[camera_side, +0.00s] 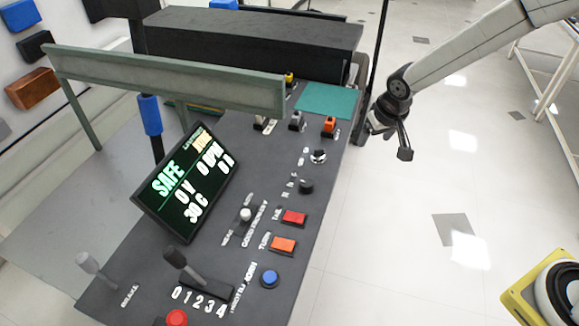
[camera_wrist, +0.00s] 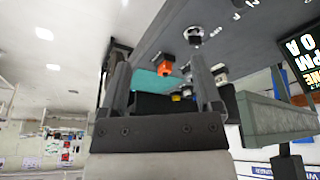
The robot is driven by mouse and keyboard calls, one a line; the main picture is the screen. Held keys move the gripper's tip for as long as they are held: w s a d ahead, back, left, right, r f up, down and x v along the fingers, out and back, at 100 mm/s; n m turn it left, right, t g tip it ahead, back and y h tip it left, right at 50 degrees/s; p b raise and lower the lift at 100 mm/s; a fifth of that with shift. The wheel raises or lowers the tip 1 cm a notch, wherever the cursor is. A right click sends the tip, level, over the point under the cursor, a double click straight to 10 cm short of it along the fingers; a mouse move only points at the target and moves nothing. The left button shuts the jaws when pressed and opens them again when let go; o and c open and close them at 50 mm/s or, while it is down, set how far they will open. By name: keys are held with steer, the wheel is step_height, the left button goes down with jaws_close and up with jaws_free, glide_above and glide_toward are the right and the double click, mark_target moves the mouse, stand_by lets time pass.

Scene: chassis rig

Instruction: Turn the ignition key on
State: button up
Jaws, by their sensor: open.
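A small round silver-and-black switch (camera_side: 318,156) sits near the right edge of the dark console; it looks like the ignition key, but its label is too small to read. In the wrist view it shows as a silver knob (camera_wrist: 194,36) beyond the right finger. A black knob (camera_side: 306,186) sits just below it. My gripper (camera_side: 402,143) hangs to the right of the console, apart from it, over the floor. In the wrist view my gripper (camera_wrist: 160,62) has its two fingers spread with nothing between them.
The console (camera_side: 330,215) carries orange switches (camera_side: 329,124), red (camera_side: 294,217) and blue buttons (camera_side: 269,278), levers and a tilted display (camera_side: 187,183). A green rail (camera_side: 170,80) crosses above its far part. A dark upright post (camera_side: 376,60) stands near my gripper.

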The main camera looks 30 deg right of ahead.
steer(key=m+t, duration=0.1)
steer(key=m, duration=0.1)
glide_toward(319, 150)
steer(key=f, duration=0.2)
steer(key=shift+w+a+r+h, duration=0.1)
steer(key=shift+w+h, duration=0.2)
steer(key=shift+w, duration=0.1)
steer(key=shift+x, duration=3.9)
jaws_close()
